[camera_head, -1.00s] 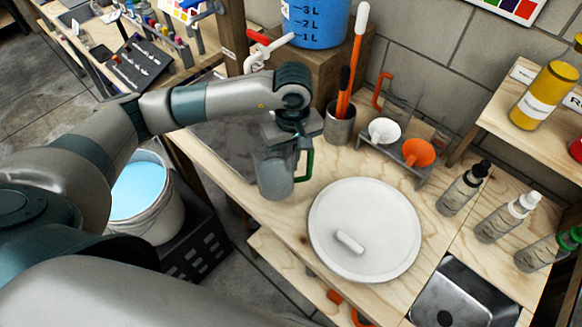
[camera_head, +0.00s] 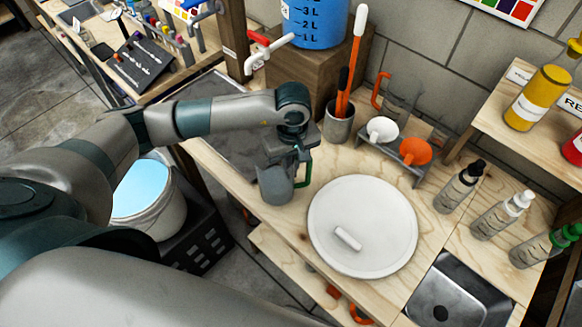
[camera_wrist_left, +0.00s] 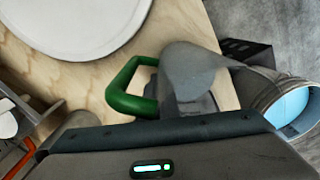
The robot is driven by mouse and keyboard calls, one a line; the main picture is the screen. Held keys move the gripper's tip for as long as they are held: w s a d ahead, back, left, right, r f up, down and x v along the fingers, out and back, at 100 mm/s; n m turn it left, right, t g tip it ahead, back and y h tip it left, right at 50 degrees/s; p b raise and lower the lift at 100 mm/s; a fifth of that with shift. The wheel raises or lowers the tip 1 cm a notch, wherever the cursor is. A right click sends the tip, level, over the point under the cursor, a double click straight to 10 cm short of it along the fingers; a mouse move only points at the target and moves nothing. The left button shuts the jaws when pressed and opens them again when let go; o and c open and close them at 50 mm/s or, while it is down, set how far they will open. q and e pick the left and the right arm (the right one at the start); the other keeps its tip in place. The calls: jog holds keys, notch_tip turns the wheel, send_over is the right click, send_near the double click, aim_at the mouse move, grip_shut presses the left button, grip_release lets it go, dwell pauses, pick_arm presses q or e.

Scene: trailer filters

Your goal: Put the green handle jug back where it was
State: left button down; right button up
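The green handle jug (camera_head: 274,186) is a grey jug near the front edge of the wooden bench, left of the round white lid. Its green handle (camera_head: 304,170) faces right. My left gripper (camera_head: 287,150) is over the top of the jug and appears shut on it; the fingertips are mostly hidden. In the left wrist view the green handle (camera_wrist_left: 128,92) and the grey jug body (camera_wrist_left: 190,72) sit just beyond my gripper. I cannot tell whether the jug's base touches the bench. My right gripper is not in view.
The round white lid (camera_head: 362,225) lies close right of the jug. Behind stand a grey cup of tools (camera_head: 340,126), a jug with a red handle (camera_head: 380,92) and a rack with white and orange funnels (camera_head: 416,151). A bucket of blue liquid (camera_head: 148,196) stands below left.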

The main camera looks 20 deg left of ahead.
pick_arm(q)
jog(key=shift+f, duration=0.15)
jog(key=c, duration=2)
grip_release()
jog(key=shift+r, duration=0.3)
notch_tip(320, 180, up, 10)
jog(key=b, duration=0.4)
jog(key=shift+d+r, duration=0.1)
jog(key=shift+r+b, duration=0.4)
jog(key=shift+r, duration=0.4)
